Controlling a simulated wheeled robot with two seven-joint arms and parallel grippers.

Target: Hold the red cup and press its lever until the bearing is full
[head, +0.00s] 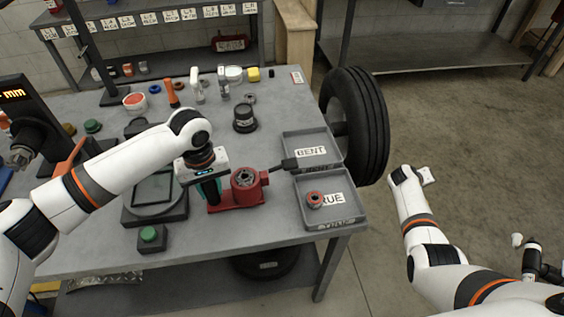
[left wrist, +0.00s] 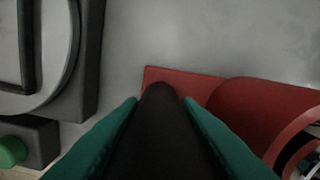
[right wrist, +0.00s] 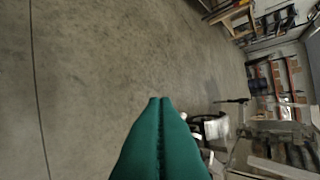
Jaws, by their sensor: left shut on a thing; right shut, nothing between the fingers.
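The red cup (head: 243,186) stands on its red base (head: 225,198) near the front of the grey table. A silvery ring, probably the bearing, sits in its top. A black-tipped lever (head: 289,164) sticks out from its right side. My left gripper (head: 209,188) is at the left end of the base. In the left wrist view, its green fingers (left wrist: 160,115) are shut on a dark round-ended post (left wrist: 159,130) beside the red body (left wrist: 265,110). Whether grease fills the bearing cannot be told. My right gripper (right wrist: 160,105) is shut and empty over the floor, away from the table.
Grey trays marked BENT (head: 311,151) and TRUE (head: 337,211) lie right of the cup; the TRUE tray holds a red-ringed part (head: 315,199). A tyre (head: 362,125) stands behind them. A green-button box (head: 151,238) and a round-plate device (head: 152,208) are at left.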

